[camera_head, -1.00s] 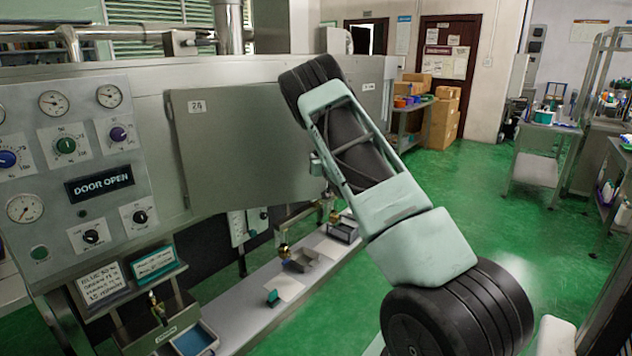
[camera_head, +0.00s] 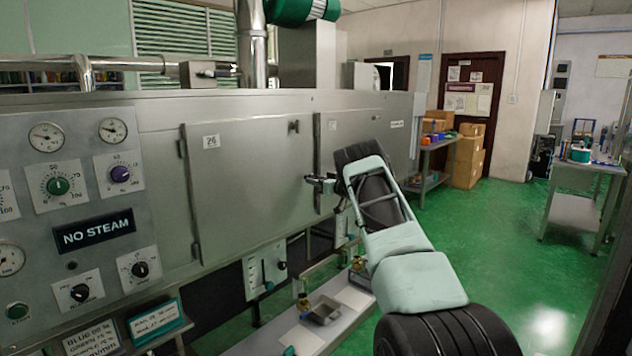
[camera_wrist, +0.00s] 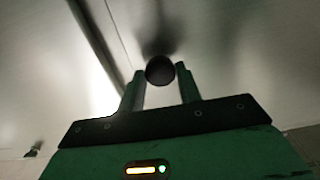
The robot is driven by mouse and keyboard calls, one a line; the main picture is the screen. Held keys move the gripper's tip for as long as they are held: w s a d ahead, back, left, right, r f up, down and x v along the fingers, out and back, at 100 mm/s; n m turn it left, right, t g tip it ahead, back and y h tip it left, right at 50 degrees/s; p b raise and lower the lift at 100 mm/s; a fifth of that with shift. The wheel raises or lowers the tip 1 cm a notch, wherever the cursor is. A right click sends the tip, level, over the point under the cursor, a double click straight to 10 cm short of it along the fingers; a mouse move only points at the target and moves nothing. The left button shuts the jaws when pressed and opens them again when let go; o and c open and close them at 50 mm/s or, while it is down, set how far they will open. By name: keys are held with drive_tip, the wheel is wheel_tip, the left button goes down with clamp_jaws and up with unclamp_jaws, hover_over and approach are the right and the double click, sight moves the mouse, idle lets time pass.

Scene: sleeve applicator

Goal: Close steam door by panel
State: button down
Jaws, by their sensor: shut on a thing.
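The steam door (camera_head: 250,185) is a grey metal panel with a small white number label near its upper left corner. In the head view it lies about flush with the machine front, hinges on its left side. My gripper (camera_head: 318,184) is at the door's right edge, at mid height. In the wrist view my gripper (camera_wrist: 160,78) has its two fingers shut on a round dark knob (camera_wrist: 160,70) in front of a grey metal surface. A seam runs at the upper left there. The display (camera_head: 95,230) reads NO STEAM.
The control panel (camera_head: 70,180) with gauges and dials is left of the door. A second grey panel (camera_head: 345,135) adjoins it on the right. A shelf with small trays (camera_head: 322,310) runs below. Green floor (camera_head: 500,240) is clear to the right.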

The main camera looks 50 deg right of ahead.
drive_tip(key=shift+w+r, duration=0.25)
drive_tip(key=shift+w, duration=0.1)
drive_tip(key=c, duration=1)
unclamp_jaws()
drive_tip(key=shift+w+d+f, duration=0.1)
drive_tip(key=shift+w+f, duration=0.05)
drive_tip(key=shift+o, duration=0.2)
drive_tip(key=shift+f, duration=0.1)
drive_tip(key=s+a+b, duration=0.1)
drive_tip(key=s+b, duration=0.2)
drive_tip(key=s, duration=1.4)
drive_tip(key=shift+s+a, duration=0.25)
